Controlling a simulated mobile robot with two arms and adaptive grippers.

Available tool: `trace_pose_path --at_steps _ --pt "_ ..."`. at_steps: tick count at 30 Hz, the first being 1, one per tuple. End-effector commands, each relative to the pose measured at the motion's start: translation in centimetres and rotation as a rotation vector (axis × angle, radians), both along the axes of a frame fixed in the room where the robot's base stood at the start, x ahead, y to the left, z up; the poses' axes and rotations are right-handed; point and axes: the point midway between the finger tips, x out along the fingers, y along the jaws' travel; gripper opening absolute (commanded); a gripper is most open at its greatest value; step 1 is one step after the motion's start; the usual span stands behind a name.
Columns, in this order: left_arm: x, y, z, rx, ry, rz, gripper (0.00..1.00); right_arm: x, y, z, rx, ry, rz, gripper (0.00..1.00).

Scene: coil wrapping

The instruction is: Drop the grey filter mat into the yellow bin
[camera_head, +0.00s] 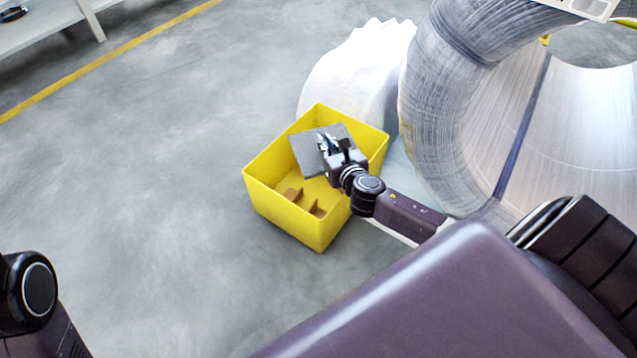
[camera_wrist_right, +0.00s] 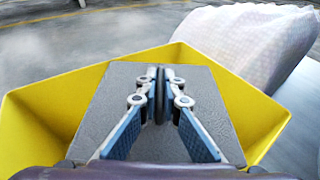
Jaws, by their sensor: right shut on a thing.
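The yellow bin (camera_head: 283,218) stands on the grey floor in the middle of the head view; its wall also shows in the right wrist view (camera_wrist_right: 50,95). The grey filter mat (camera_head: 306,153) is a flat square sheet over the bin opening, tilted in the head view. My right gripper (camera_head: 326,143) is shut on the mat above the bin. In the right wrist view the gripper fingers (camera_wrist_right: 160,95) meet at the middle of the mat (camera_wrist_right: 110,100). Part of the mat is hidden behind the gripper. My left gripper is not in view.
Small brown pieces (camera_head: 305,201) lie in the bin. A white wrapped bundle (camera_head: 355,70) stands just behind the bin, and a large metal coil (camera_head: 435,100) is to its right. The floor (camera_head: 150,190) left of the bin is clear.

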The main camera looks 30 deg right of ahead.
Motion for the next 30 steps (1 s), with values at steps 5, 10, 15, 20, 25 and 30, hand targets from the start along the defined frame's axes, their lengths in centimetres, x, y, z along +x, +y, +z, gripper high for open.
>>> trace_pose_path --at_steps 5,10,15,20,25,30 --pt "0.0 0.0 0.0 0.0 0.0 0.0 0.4 0.0 0.0 0.0 0.0 -0.001 0.0 0.14" --pt "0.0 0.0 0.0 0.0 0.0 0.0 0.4 0.0 0.0 0.0 0.0 0.0 0.0 0.26" --pt "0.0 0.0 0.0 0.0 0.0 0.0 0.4 0.0 0.0 0.0 0.0 0.001 0.0 0.26" --pt "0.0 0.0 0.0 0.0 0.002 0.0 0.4 -0.6 0.1 0.0 -0.001 0.002 0.0 0.26" --pt "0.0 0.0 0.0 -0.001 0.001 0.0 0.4 -2.6 0.5 0.7 -0.002 0.003 0.002 0.26" --pt "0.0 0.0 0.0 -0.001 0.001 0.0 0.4 -5.7 1.3 1.6 -0.001 0.003 0.003 0.26"
